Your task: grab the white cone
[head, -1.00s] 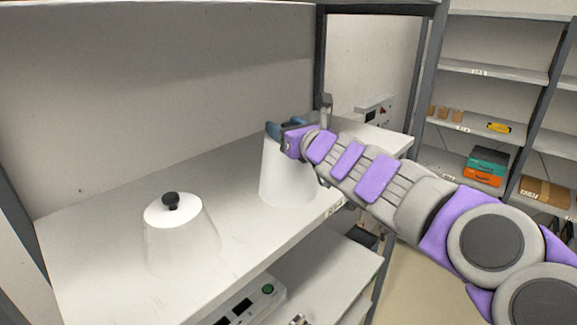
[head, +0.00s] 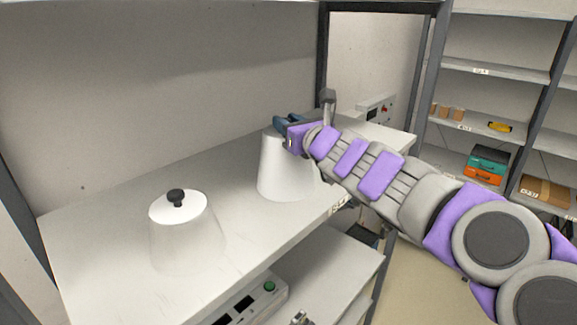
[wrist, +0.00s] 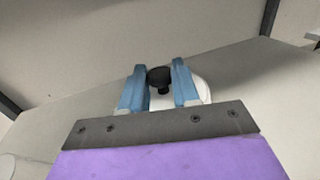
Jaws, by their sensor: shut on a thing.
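A white cone (head: 281,172) stands on the cart's white top shelf (head: 120,235), at the middle of the head view. In the wrist view the black knob (wrist: 159,78) on its top sits between the two blue fingers of my gripper (wrist: 159,86), and part of the white top (wrist: 203,90) shows behind. My gripper is shut on this knob. In the head view my gripper (head: 288,124) is at the cone's top and hides the knob. A second, translucent cone (head: 185,238) with a white top and black knob (head: 176,198) stands at left.
A dark post (head: 322,60) and a grey upright piece (head: 327,108) are close behind my gripper. A device with a green button (head: 250,302) is on the lower shelf. Racks (head: 490,100) stand at right.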

